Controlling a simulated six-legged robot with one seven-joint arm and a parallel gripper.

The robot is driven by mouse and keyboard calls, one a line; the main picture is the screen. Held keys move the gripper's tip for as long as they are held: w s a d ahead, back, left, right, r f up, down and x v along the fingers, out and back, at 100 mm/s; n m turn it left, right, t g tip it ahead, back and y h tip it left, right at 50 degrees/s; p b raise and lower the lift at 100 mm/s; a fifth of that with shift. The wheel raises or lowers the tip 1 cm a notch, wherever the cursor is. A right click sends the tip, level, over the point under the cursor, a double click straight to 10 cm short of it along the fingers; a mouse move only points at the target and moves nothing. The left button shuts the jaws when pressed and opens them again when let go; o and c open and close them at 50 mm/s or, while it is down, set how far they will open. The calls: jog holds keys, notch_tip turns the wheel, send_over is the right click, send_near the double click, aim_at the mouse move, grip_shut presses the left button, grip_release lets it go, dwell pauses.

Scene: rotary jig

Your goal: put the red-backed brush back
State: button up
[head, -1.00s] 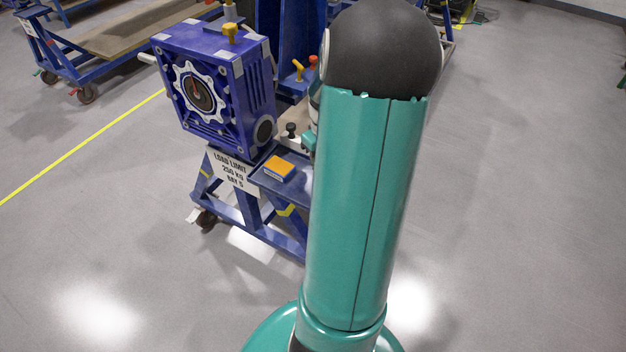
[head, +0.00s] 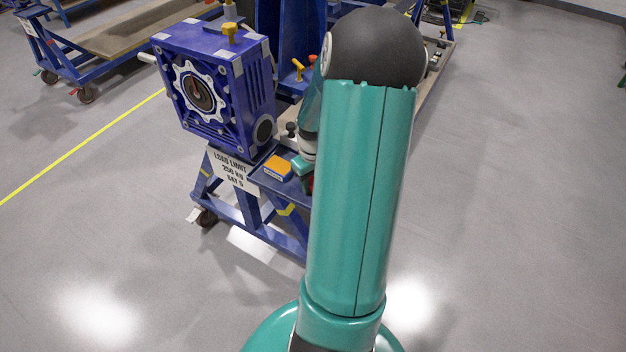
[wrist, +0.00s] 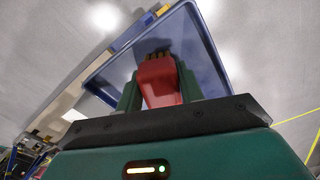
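The red-backed brush (wrist: 159,82) sits between the two green fingers of my gripper (wrist: 160,88) in the wrist view. Its dark bristle end points away from the palm. My gripper looks shut on it. A blue-rimmed tray (wrist: 207,50) lies beyond the brush in the wrist view; I cannot tell the gap between them. In the head view my arm hides most of the gripper. A small red patch, likely the brush (head: 308,183), shows at the arm's left edge beside the blue cart.
The blue cart (head: 262,180) carries a blue gearbox (head: 215,85) and an orange-topped block (head: 278,168) close to my gripper. A black knob (head: 291,129) and yellow handle (head: 298,68) stand behind. A sign (head: 234,172) hangs in front.

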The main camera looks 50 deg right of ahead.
jog(key=o, duration=0.4)
jog(key=shift+c, duration=0.2)
jog(key=shift+r, duration=0.1)
notch_tip(320, 180, up, 12)
jog(key=w+a+r+h, duration=0.1)
jog(key=w+a+r, duration=0.25)
jog(key=a, duration=0.35)
jog(key=s+a+r+n+t, duration=0.1)
jog(key=a+r, duration=0.4)
jog(key=a, duration=0.9)
jog(key=s+a+r+n+t+y, duration=0.1)
jog(key=s+a+r+t, duration=0.3)
jog(key=a, duration=1)
notch_tip(320, 180, up, 2)
jog(key=shift+s+a+r+n+t, duration=0.1)
jog(key=shift+s+a+n+t, duration=0.25)
jog(key=shift+n, duration=0.35)
jog(key=shift+s, duration=0.1)
